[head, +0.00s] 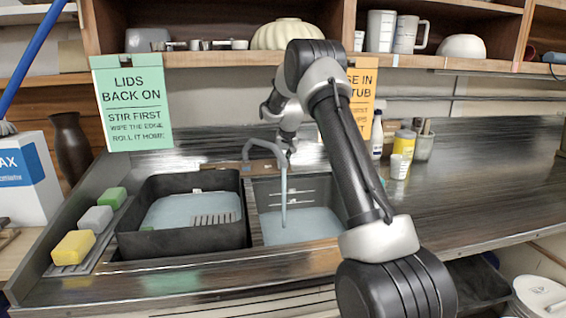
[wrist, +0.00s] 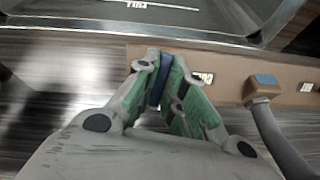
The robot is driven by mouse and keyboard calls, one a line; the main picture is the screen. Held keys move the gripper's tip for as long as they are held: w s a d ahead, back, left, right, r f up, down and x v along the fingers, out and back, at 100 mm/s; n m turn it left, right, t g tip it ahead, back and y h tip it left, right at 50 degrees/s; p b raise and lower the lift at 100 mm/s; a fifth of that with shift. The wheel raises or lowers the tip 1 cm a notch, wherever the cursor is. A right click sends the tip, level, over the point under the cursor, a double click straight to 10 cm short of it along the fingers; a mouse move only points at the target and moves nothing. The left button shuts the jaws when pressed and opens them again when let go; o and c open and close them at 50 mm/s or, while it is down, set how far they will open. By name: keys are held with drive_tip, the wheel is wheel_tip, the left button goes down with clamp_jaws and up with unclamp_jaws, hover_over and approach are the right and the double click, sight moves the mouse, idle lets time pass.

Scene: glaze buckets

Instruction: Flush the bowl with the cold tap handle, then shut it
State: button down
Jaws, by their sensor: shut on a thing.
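My gripper (wrist: 160,72) has green-padded fingers closed around a blue tap handle (wrist: 154,92), which stands at the brown tap board. In the head view my gripper (head: 286,150) is small and partly hidden behind the tap, at the back of the sink. The grey arched spout (head: 262,143) reaches over the right-hand sink bowl (head: 262,188). A narrow grey-blue vertical line drops from its end to the pale water (head: 305,226) there; I cannot tell how much is spout and how much is stream.
A dark tub (head: 180,244) with pale water and a grate stands left of the bowl. Sponges (head: 73,247) lie at the far left. Bottles and jars (head: 404,143) stand right of my arm, under a loaded shelf (head: 225,60). The right counter is mostly clear.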

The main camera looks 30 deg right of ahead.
drive_tip(key=shift+m+t+y, duration=0.3)
drive_tip(key=shift+m+y, duration=0.2)
drive_tip(key=shift+m, duration=1.9)
drive_tip(key=c, duration=1.5)
unclamp_jaws()
drive_tip(key=v, duration=1.2)
